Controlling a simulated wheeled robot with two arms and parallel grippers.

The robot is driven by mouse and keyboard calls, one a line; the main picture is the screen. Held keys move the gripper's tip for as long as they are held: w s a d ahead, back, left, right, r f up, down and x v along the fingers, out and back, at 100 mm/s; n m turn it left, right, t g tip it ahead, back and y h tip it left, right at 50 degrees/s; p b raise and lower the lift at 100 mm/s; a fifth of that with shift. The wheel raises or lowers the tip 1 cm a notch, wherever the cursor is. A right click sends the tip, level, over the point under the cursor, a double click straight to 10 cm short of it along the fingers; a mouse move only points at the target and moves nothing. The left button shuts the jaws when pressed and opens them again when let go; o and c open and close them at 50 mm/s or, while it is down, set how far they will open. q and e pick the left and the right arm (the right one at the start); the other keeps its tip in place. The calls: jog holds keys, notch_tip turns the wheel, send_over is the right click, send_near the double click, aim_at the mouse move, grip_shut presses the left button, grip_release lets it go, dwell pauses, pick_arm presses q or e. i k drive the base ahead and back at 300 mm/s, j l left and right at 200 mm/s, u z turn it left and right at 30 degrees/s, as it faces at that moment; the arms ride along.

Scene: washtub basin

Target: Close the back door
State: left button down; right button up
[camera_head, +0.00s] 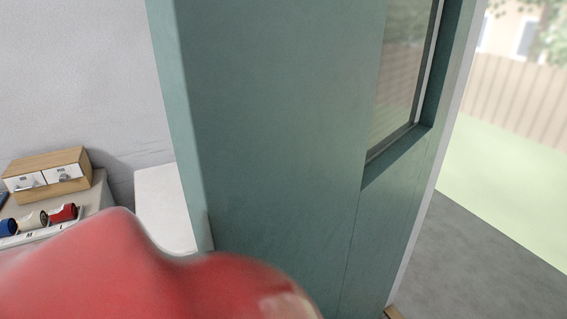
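The back door (275,120) is a grey-green panel that stands close in front of me and fills the middle of the head view. It has a glass window (404,70) at its upper right. The door stands open: the outdoors shows past its right edge. Its lower left part is hidden by a large red rounded shape very close to the camera; I cannot tell what that shape is. No handle shows. Neither my left nor my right gripper is in view.
At the left, a surface holds a wooden drawer box (47,174) and several small rolls (32,221) in a white tray. A white block-like piece (164,208) stands by the wall. At the right are grey paving (490,250), grass and a fence (520,100).

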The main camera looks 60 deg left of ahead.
aim_at(299, 148)
jog(key=k+j+z, duration=0.2)
jog(key=k, duration=0.25)
jog(key=k+j+z, duration=0.2)
jog(key=k, duration=0.25)
jog(key=k+j+u, duration=0.25)
jog(key=u, duration=0.25)
jog(key=k+j, duration=0.05)
